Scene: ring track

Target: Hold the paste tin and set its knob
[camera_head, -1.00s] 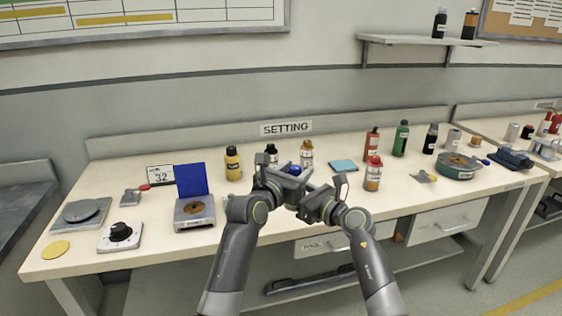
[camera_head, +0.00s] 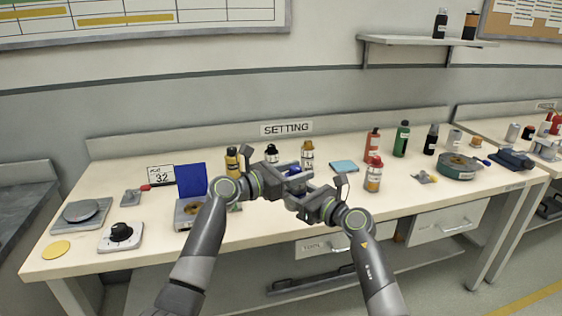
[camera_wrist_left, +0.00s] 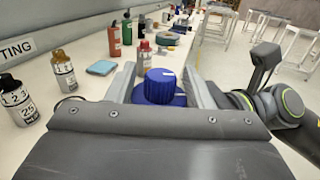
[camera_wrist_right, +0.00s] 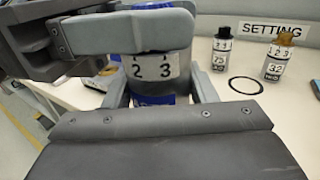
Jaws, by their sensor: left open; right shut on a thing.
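The paste tin is a grey can with a white label reading 1 2 3 (camera_wrist_right: 156,70), and a blue part shows below the label. My right gripper (camera_wrist_right: 162,92) is shut on the tin and holds it above the table. The ribbed blue knob (camera_wrist_left: 160,84) shows in the left wrist view, with a small pale mark on its top. My left gripper (camera_wrist_left: 163,92) is open, with one finger on each side of the knob and gaps beside it. In the head view, the blue of the tin (camera_head: 292,171) shows only partly between the two grippers.
A card (camera_head: 160,175) reading 32 stands at the left by a blue-lidded box (camera_head: 192,182). Labelled bottles (camera_head: 307,155) stand behind the grippers. A red-capped bottle (camera_head: 374,176) stands close to the right. A dial box (camera_head: 121,236) and scale (camera_head: 80,212) lie far left.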

